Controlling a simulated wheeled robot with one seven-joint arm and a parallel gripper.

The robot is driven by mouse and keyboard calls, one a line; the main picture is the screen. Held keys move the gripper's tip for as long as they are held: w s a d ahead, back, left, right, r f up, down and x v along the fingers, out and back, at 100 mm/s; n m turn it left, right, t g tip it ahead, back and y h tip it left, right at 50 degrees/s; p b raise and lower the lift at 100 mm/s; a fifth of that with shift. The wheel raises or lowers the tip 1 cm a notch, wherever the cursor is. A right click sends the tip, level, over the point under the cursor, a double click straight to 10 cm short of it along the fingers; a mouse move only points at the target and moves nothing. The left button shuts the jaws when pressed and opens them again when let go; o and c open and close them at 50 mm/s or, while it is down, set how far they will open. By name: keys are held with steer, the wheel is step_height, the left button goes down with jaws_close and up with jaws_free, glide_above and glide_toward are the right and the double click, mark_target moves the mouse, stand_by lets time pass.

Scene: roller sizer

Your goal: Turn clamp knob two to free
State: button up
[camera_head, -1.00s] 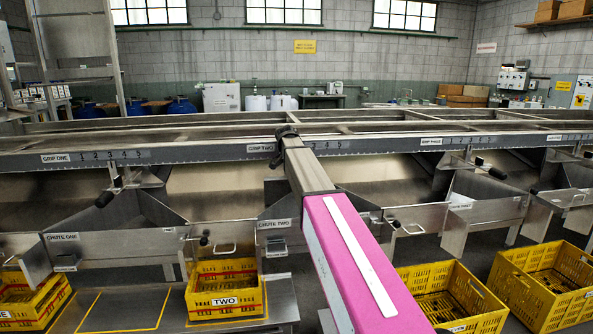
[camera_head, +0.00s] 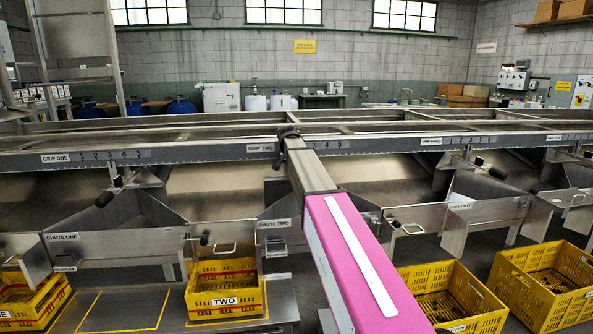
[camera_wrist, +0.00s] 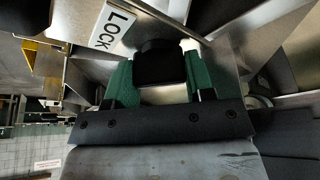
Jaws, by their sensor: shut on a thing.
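In the wrist view, my gripper (camera_wrist: 160,72) has its two green-padded fingers on either side of a black knob (camera_wrist: 158,64), and it is shut on it. A white label reading LOCK (camera_wrist: 112,27) lies just up and left of the knob on the metal. No FREE label is readable. In the head view, my arm reaches toward the rail beside the GRIP TWO label (camera_head: 260,148). My fingers and the held knob are hidden there behind my arm, so the knob's number cannot be read.
CHUTE TWO (camera_head: 273,224) sits left of my arm, above a yellow crate marked TWO (camera_head: 224,301). Another yellow crate (camera_head: 494,306) stands right of my arm. Dark-handled levers (camera_head: 104,199) stick out along the sizer front. Angled metal plates crowd the gripper in the wrist view.

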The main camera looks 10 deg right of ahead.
steer(key=n, duration=0.2)
steer(key=n+t+y, duration=0.1)
steer(key=n, duration=0.1)
steer(key=shift+y, duration=0.3)
steer(key=shift+n+y, duration=0.7)
steer(key=shift+n, duration=1.4)
steer(key=o, duration=0.9)
steer(key=v, duration=1)
steer(key=shift+s+r, duration=0.2)
steer(key=shift+r, duration=0.15)
